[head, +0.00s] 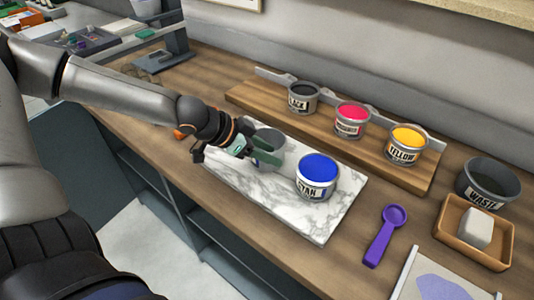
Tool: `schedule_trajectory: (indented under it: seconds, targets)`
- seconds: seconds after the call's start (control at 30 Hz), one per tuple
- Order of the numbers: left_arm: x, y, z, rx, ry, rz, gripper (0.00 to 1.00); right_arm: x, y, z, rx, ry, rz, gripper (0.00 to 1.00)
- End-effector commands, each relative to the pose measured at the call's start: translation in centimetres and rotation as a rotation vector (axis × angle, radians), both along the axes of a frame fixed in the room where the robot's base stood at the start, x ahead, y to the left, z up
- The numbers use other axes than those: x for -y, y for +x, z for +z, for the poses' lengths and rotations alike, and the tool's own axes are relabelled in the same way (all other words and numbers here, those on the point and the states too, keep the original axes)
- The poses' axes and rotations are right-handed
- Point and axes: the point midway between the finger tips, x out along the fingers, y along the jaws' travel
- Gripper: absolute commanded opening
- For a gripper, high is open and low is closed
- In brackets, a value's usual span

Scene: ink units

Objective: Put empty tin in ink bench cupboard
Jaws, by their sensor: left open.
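A tin of blue ink labelled cyan (317,178) stands on the slab to the right. Below the bench top, dark open shelf spaces (215,255) of the bench cupboard show in its front. My right gripper is not in view.
A wooden board (375,154) at the back holds black (303,98), magenta (350,120) and yellow (406,145) ink tins. A purple scoop (386,236), a waste pot (487,183) and a wooden tray (474,248) with a white block stand at the right.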

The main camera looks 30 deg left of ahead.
Motion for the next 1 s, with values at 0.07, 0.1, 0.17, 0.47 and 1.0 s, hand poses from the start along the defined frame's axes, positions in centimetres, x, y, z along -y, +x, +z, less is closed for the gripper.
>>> schedule_trajectory:
  seconds: [0.07, 0.1, 0.17, 0.47, 1.0]
  targets:
    - [-0.01, 0.01, 0.06, 0.0, 0.0, 0.0, 0.47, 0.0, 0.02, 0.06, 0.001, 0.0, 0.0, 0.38]
    - [0.0, -0.01, 0.05, 0.0, 0.0, 0.0, 0.47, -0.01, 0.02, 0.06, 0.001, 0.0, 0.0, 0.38]
    - [-0.01, -0.01, 0.06, 0.0, 0.0, 0.0, 0.4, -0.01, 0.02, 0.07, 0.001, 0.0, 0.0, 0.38]
    - [0.0, -0.06, 0.01, -0.001, 0.0, -0.001, 0.06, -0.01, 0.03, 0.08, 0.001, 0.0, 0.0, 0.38]
    - [-0.03, -0.14, -0.11, -0.004, 0.001, 0.0, 0.0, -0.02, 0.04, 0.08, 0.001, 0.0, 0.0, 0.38]
